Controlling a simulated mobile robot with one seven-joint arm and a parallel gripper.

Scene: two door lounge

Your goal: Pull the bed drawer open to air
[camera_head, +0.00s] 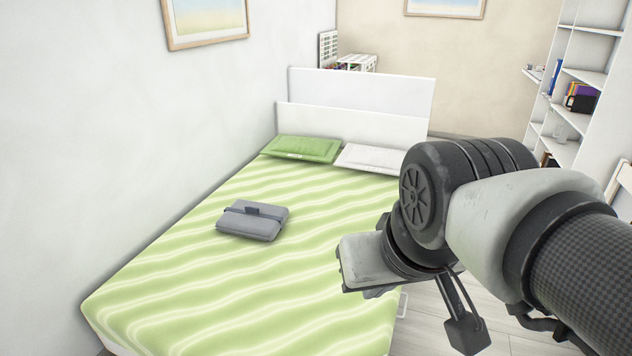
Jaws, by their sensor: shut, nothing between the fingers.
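The bed (190,285) has a green striped cover and stands against the left wall, with a white headboard (355,122) at its far end. Its right side is mostly hidden by my arm and the mattress edge, so the drawer front is not clearly seen. A small white handle-like piece (403,304) sticks out at the bed's right side, just below my wrist. My gripper (466,334) hangs at the right of the bed, over the floor. It is shut and empty; its fingers are dark and partly hidden by my wrist.
A grey folded bundle (252,221) lies on the bed. A green pillow (301,149) and a white pillow (370,158) lie at the headboard. White shelves (590,75) stand at the back right. Pale floor (512,337) shows right of the bed.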

